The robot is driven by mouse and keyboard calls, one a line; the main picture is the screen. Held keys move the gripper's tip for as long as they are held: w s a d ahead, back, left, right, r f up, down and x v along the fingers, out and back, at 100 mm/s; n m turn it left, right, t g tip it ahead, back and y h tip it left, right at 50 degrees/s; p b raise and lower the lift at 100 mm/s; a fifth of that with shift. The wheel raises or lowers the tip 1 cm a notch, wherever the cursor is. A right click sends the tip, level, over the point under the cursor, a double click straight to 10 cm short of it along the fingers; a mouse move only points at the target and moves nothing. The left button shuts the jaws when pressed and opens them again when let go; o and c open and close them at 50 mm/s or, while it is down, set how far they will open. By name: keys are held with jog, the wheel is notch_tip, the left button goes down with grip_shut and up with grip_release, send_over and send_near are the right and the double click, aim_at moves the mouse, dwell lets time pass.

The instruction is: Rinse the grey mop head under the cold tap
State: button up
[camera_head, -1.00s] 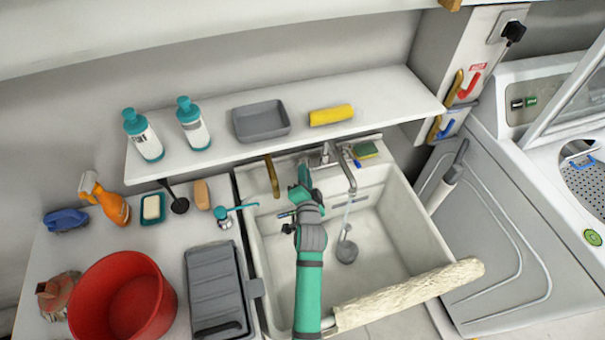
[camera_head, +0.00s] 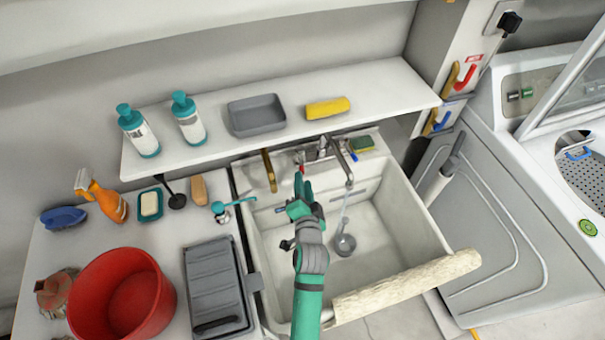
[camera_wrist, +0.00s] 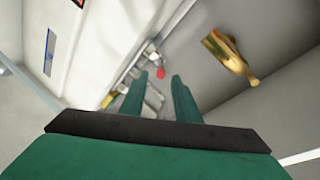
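My gripper (camera_head: 301,184) is over the back left of the white sink (camera_head: 262,290), just in front of the tap. Its fingers are apart and empty in the wrist view (camera_wrist: 160,82). The tap (camera_head: 322,150) has a red-marked handle (camera_head: 300,168) on the left and a blue-marked one (camera_head: 353,156) on the right. The red cap (camera_wrist: 160,72) shows between the fingertips in the wrist view, with no clear contact. A thin pale line, perhaps water, runs from the spout (camera_head: 349,182) to a round grey piece (camera_head: 344,244) in the sink. I cannot make out a grey mop head.
A cream fluffy roll (camera_head: 405,287) lies across the sink's front edge. A brass bracket (camera_head: 269,170) is left of the tap, under the shelf (camera_head: 375,90). A red bucket (camera_head: 120,295) and grey tray (camera_head: 213,285) stand on the left. The sink's right half is open.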

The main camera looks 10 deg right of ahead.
jog(key=shift+v, duration=1.65)
jog(key=s+a+f+n, duration=0.2)
jog(key=s+a, duration=0.1)
jog(key=s, duration=0.6)
jog(key=s+a+f+n, duration=0.2)
jog(key=s+a, duration=0.1)
jog(key=s, duration=0.5)
jog(key=s+a+r+n, duration=0.1)
jog(key=s+n, duration=0.3)
jog(key=s, duration=0.4)
jog(key=s+a+r+n+y, duration=0.1)
jog(key=s+r+n, duration=0.2)
jog(key=s, duration=0.6)
jog(key=shift+s+r+n, duration=0.3)
jog(key=shift+r+n, duration=0.1)
jog(key=shift+r, duration=0.25)
jog(key=shift+o, duration=0.4)
jog(key=shift+s+a+r, duration=0.15)
jog(key=shift+s+r, duration=0.1)
jog(key=shift+s, duration=0.1)
jog(key=o, duration=0.4)
jog(key=shift+s+r+n, duration=0.15)
jog(key=shift+n, duration=0.15)
